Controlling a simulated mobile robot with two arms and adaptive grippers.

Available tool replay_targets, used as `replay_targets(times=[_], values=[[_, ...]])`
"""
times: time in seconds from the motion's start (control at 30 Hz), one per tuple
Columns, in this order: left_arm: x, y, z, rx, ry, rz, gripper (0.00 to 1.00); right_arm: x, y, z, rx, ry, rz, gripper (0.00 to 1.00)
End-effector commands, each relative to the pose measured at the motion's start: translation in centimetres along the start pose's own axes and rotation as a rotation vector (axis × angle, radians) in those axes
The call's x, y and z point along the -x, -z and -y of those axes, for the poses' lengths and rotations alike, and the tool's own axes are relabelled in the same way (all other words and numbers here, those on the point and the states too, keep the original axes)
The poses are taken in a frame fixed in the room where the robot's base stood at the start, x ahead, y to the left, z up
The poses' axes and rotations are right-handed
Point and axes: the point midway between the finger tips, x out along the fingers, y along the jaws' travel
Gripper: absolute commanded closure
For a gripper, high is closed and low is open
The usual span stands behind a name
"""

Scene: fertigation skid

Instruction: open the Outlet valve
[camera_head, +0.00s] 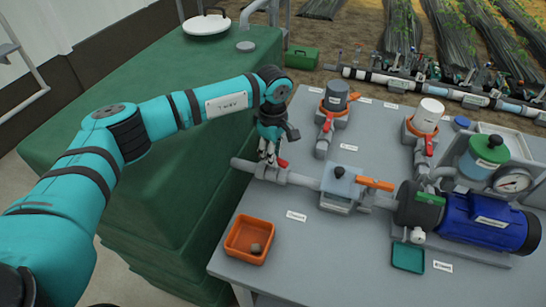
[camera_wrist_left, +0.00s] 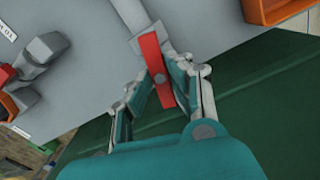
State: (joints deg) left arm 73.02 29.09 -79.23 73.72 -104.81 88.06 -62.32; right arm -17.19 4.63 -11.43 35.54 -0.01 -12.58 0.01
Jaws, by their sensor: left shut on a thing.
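A red valve handle (camera_head: 282,163) sits on the grey pipe (camera_head: 302,180) near its left end, at the left edge of the grey bench. My left gripper (camera_head: 268,152) reaches down over this valve from the left. In the left wrist view the red handle (camera_wrist_left: 157,72) lies between the two fingers of my left gripper (camera_wrist_left: 158,85), which are shut on it. The handle looks roughly lined up with the pipe there, but its exact angle is hard to judge. The fingers hide part of the valve body. My right gripper is not in view.
An orange tray (camera_head: 231,243) with a small grey piece stands in front of the pipe. An orange-handled valve (camera_head: 374,184) and a blue pump (camera_head: 487,218) are farther right. Two red-handled valves (camera_head: 328,121) (camera_head: 429,146) stand behind. A large green tank (camera_head: 150,180) borders the bench.

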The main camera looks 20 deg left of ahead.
Motion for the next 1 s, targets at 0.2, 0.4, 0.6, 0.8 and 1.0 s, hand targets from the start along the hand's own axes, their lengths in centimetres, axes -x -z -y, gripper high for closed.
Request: replay_targets(times=[0.2, 0.4, 0.6, 0.8, 1.0], values=[[0.0, 0.1, -0.1, 0.144, -0.003, -0.001, 1.00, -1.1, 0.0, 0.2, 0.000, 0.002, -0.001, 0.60], [0.1, 0.1, -0.1, 0.229, -0.004, -0.001, 1.00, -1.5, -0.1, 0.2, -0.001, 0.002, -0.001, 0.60], [0.1, 0.1, -0.1, 0.268, -0.004, -0.001, 1.00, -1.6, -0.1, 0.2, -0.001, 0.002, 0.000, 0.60], [0.2, 0.1, -0.1, 0.277, -0.004, 0.000, 1.00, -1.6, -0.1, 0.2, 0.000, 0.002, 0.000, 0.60], [0.2, 0.1, -0.1, 0.277, -0.005, 0.000, 1.00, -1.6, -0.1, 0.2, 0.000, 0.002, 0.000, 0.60]])
